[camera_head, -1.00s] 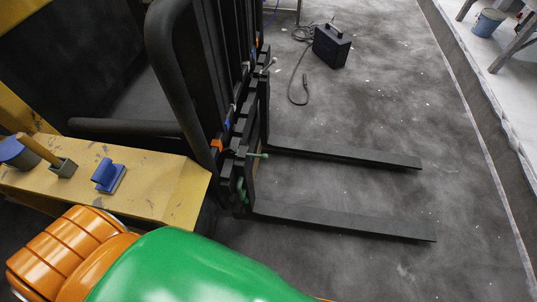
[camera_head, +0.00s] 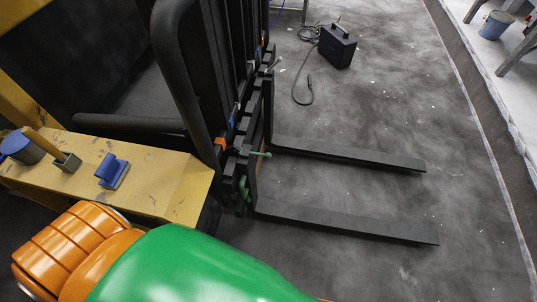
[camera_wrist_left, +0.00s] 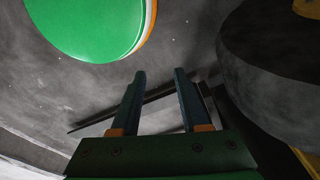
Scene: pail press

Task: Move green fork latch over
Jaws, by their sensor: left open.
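The green fork latch (camera_head: 260,154) is a small pale green handle on the dark fork carriage of the forklift, at the root of the farther fork. A green curved piece (camera_head: 244,188) hangs just below it, near the root of the nearer fork. Neither gripper shows in the head view. In the left wrist view my left gripper (camera_wrist_left: 160,74) is open and empty, its two dark fingers apart. A dark fork (camera_wrist_left: 100,119) lies beyond the fingers on the floor. I cannot make out the latch in that view. My right gripper is not in view.
Two forks, the farther (camera_head: 350,157) and the nearer (camera_head: 350,226), reach right over the grey floor. The yellow forklift body (camera_head: 150,190) carries a blue block (camera_head: 112,171). A black box (camera_head: 338,46) with a cable stands behind. Floor right of the forks is clear.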

